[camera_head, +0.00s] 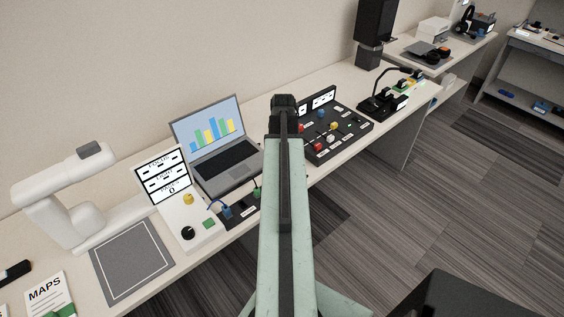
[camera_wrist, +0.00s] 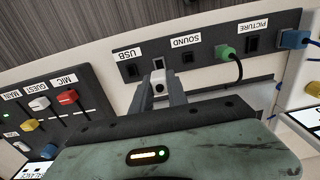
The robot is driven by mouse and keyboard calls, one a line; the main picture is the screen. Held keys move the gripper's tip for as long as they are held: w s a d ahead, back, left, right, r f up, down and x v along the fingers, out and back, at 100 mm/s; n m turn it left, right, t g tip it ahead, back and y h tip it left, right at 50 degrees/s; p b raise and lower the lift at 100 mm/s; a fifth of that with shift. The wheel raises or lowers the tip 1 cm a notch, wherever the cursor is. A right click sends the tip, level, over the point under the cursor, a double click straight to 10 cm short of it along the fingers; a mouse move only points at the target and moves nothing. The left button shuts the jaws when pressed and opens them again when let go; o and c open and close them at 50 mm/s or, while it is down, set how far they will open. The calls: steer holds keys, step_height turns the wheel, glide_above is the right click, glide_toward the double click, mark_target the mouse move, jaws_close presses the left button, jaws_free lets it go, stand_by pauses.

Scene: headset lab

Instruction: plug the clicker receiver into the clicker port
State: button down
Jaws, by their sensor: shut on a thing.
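The clicker receiver (camera_wrist: 160,82) is a small pale block with a dark spot, in the wrist view. My gripper (camera_wrist: 161,87) is shut on it, with one finger on each side. It is held at the edge of a dark port panel (camera_wrist: 207,37), close to the slots near the USB label. A light tip shows just beyond it, in front of the panel; I cannot tell whether it touches or enters a slot. The readable labels are USB, SOUND and PICTURE; I see no label reading clicker. My fingers are hidden in the head view.
A green plug (camera_wrist: 225,52) and a blue plug (camera_wrist: 293,39), both with cables, sit in the panel. A slider console (camera_wrist: 48,105) is to the left. In the head view, a laptop (camera_head: 215,145) stands left of my arm and a black mixer (camera_head: 345,131) right.

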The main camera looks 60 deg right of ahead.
step_height(320, 180, up, 4)
steer(key=shift+p, duration=1.15)
steer(key=shift+f, duration=0.1)
steer(key=shift+d, duration=0.1)
steer(key=d, duration=0.1)
steer(key=s+d, duration=0.1)
steer(key=d, duration=0.1)
steer(key=s+d, duration=0.1)
steer(key=d, duration=0.1)
steer(key=shift+d, duration=0.25)
steer(key=shift+f+b, duration=1.15)
steer(key=shift+b, duration=0.1)
